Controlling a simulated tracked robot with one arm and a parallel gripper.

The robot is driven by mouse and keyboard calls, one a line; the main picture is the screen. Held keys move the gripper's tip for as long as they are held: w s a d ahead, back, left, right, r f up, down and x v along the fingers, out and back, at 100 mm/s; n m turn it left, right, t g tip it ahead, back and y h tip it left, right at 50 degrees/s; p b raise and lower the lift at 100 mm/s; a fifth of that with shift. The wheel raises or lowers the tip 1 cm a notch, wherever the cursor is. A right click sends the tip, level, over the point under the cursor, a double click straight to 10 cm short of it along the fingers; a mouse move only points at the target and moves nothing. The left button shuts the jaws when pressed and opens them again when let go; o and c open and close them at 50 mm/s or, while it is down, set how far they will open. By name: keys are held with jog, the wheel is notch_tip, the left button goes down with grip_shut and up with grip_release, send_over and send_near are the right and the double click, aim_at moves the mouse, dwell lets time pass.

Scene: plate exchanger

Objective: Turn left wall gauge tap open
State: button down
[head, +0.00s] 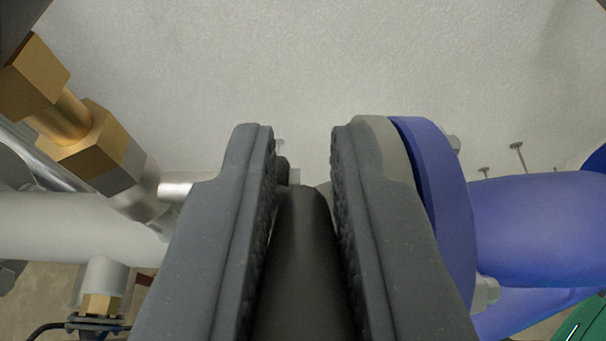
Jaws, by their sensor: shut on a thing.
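My gripper (303,165) fills the middle of the head view, with its two dark grey ribbed fingers pointing away from me towards a pale wall. It is shut on a dark, rounded lever (301,265), which looks like the tap's handle and lies lengthwise between the fingers. The tap's body is mostly hidden behind the fingers. A short silver stub (180,186) leads in from the left towards the fingers. No gauge face shows, and I cannot tell the tap's position.
Brass fittings (95,155) stand at the upper left, above a light grey pipe (70,228). A blue flange (436,200) and blue pipe (540,228) sit close beside the right finger. A green part (585,325) shows at the lower right. The textured wall (300,60) is behind.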

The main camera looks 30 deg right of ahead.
jog(key=shift+r, duration=0.1)
jog(key=c, duration=1.4)
grip_release()
jog(key=shift+a, duration=0.1)
jog(key=v, duration=1.3)
jog(key=shift+s+b, duration=0.35)
jog(key=shift+b, duration=0.1)
jog(key=shift+a, duration=0.1)
